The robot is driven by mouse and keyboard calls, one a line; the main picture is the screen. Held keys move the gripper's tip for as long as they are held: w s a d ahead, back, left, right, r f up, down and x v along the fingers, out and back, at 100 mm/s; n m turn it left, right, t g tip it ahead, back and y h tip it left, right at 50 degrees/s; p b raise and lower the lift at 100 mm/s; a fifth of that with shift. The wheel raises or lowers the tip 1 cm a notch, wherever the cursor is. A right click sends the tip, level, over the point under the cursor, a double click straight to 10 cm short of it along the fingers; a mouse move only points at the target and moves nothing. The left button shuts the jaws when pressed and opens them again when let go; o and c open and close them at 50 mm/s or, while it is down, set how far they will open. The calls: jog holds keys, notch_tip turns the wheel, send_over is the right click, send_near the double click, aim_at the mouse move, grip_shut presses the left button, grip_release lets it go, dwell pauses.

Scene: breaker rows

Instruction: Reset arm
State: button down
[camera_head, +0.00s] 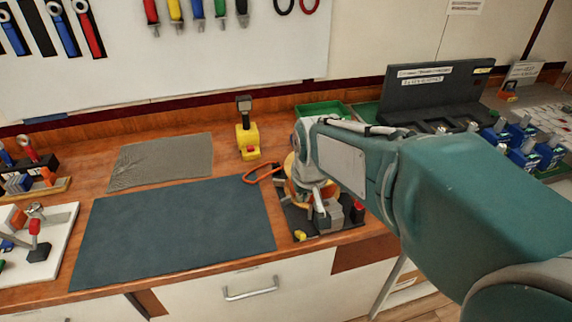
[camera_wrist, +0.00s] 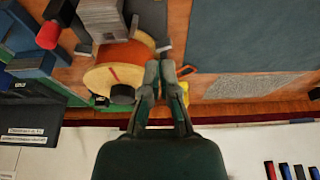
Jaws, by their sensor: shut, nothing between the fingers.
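My gripper (camera_wrist: 160,78) shows in the wrist view with its two dark fingers close together, shut and empty. It is beside a round tan-and-orange part (camera_wrist: 115,68) of a bench fixture, and I cannot tell whether it touches it. In the head view my green-and-grey arm (camera_head: 345,160) reaches in from the right over the workbench, ending above the fixture. The gripper's fingers cannot be made out clearly there. The fixture has a dark base (camera_head: 300,222), a grey block and a red knob (camera_head: 357,211); part of it is hidden by my arm.
Blue breakers (camera_head: 525,155) and a black labelled rack (camera_head: 430,92) stand at right, behind my arm. A yellow tool (camera_head: 248,138) stands at the back. A dark blue mat (camera_head: 170,230) and a grey mat (camera_head: 162,160) lie bare at left. Tools hang on the wall panel (camera_head: 110,60).

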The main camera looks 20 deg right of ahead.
jog(key=s+r+t, duration=0.2)
jog(key=s+r, duration=0.2)
jog(key=s, duration=1.1)
jog(key=shift+a, duration=0.3)
jog(key=shift+w+r, duration=0.1)
